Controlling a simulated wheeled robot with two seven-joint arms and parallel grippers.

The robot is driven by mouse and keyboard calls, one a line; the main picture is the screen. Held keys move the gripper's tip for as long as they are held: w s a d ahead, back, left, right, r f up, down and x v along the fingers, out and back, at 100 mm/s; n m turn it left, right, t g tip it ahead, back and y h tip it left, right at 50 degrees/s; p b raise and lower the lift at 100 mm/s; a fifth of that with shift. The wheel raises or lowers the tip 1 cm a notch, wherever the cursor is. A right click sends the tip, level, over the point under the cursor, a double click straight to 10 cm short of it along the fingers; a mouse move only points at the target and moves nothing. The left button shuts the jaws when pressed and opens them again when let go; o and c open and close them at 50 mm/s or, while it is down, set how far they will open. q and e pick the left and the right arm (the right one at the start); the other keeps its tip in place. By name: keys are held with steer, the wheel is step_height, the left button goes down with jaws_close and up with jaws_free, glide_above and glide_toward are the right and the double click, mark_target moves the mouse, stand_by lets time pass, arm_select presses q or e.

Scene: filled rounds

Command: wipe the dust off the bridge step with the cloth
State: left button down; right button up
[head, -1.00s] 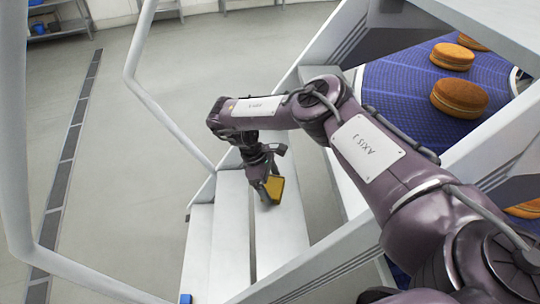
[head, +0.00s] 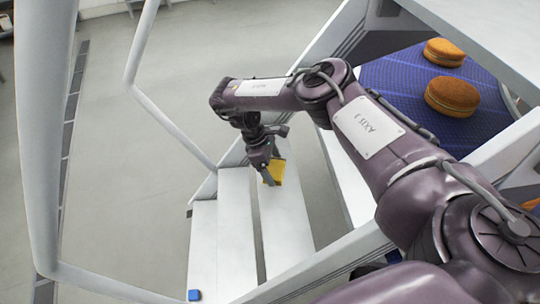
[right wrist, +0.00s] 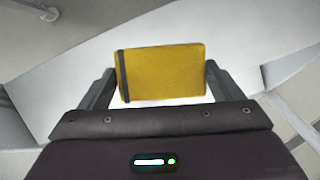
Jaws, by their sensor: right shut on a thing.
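My right gripper (head: 270,180) is shut on a yellow cloth (head: 279,172). The cloth is over the far part of a white bridge step (head: 285,225). In the right wrist view the cloth (right wrist: 165,72) is a flat yellow pad with a dark band near its left side, between the two fingers (right wrist: 158,90). The pale step shows around it. I cannot tell from these views whether the cloth touches the step. I cannot make out dust on the step; the part under the cloth and gripper is hidden. My left gripper is not in view.
A white handrail (head: 150,100) stands left of the steps. A lower white step (head: 235,235) lies beside the bridge step, with a small blue block (head: 194,295) near the lower end. At right, a blue conveyor belt (head: 400,80) carries orange-brown filled rounds (head: 452,97).

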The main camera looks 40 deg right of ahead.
steer(key=shift+r+p, duration=0.6)
steer(key=shift+r, duration=0.5)
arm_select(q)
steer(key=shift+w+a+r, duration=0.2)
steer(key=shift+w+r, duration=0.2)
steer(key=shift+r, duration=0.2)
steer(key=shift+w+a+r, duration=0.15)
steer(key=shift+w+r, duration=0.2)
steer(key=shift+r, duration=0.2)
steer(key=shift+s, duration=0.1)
